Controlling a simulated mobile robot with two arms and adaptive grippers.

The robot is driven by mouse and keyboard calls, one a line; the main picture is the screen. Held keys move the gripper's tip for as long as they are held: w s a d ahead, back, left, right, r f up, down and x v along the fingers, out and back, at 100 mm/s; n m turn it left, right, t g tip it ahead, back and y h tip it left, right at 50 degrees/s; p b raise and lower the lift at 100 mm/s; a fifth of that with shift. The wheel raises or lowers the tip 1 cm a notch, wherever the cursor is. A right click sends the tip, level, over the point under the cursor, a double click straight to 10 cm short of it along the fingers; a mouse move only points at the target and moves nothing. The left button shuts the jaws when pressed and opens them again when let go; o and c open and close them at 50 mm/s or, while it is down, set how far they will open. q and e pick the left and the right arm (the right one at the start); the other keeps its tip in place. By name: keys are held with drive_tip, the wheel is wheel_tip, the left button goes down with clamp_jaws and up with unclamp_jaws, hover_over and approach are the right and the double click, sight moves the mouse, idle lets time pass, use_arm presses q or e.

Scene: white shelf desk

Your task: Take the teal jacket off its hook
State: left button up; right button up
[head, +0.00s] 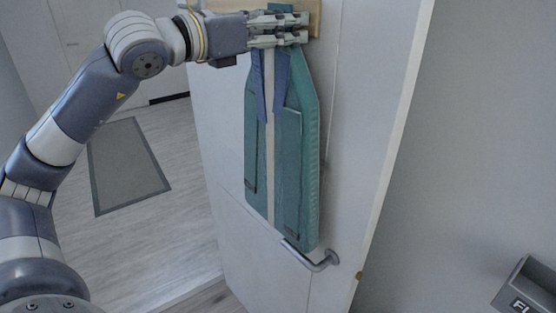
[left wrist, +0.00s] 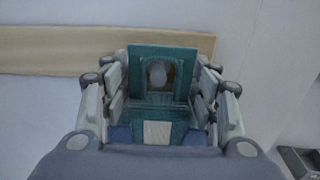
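The teal jacket (head: 312,150) hangs flat against a white door, with blue strips and a pale centre band at its front. My left gripper (head: 292,30) is at the jacket's top, in front of the board. In the left wrist view its fingers (left wrist: 160,88) stand apart on either side of the teal top, with narrow gaps visible. The hook itself is hidden or cannot be made out. My right gripper is not in view.
The white door (head: 355,120) has a metal lever handle (head: 318,262) just below the jacket's hem. A grey mat (head: 125,165) lies on the floor to the left. A grey box-like object (head: 530,290) is at the lower right, beside a plain wall.

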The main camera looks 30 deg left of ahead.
use_arm(q)
drive_tip(key=c, duration=0.4)
clamp_jaws()
drive_tip(key=shift+r, duration=0.15)
